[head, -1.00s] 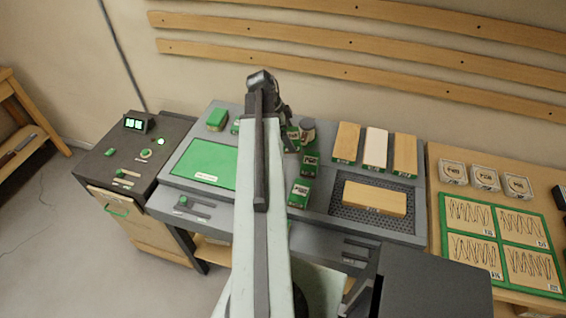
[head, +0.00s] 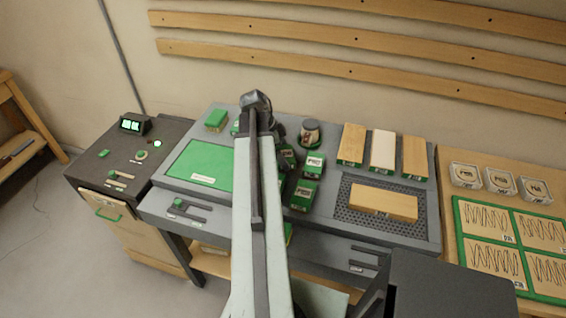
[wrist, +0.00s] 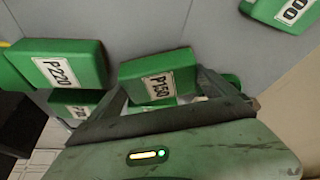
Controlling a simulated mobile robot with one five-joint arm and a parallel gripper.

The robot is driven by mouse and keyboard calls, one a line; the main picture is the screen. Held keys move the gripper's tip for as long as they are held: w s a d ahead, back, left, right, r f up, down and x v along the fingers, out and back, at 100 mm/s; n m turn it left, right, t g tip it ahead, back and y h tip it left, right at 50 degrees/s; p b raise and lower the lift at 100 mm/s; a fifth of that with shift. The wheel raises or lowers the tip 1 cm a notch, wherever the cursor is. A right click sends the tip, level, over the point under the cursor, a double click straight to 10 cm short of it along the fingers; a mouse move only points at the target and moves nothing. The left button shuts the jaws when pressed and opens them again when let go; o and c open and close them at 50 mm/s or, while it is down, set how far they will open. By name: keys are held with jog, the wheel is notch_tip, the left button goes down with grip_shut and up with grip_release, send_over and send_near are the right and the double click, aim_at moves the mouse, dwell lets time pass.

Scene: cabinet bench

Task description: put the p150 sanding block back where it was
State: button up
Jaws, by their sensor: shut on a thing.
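The P150 sanding block (wrist: 148,80) is green with a white label. In the wrist view it sits between the two fingers of my gripper (wrist: 165,92), which is shut on it. The P220 block (wrist: 68,66) lies just left of it, and another green block (wrist: 75,104), its label partly hidden, is below that. In the head view my gripper (head: 279,136) is over the middle of the grey bench, partly hidden behind my arm. Two labelled green blocks (head: 314,163) (head: 304,194) stand just to its right. I cannot tell how high the held block is.
A green mat (head: 200,165) lies left of my arm. A wooden piece (head: 384,203) rests on a perforated panel (head: 350,215) at right, with several boards behind. Another green block (wrist: 285,12) shows upper right in the wrist view.

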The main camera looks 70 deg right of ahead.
jog(key=shift+f, duration=0.75)
jog(key=shift+r, duration=0.25)
jog(key=shift+f, duration=0.25)
jog(key=o, duration=0.8)
jog(key=shift+r, duration=0.1)
jog(key=shift+o, duration=0.2)
jog(key=shift+r, duration=0.3)
jog(key=p+v, duration=1.1)
jog(key=shift+w+r, duration=0.2)
jog(key=shift+r, duration=0.1)
jog(key=shift+a, duration=0.1)
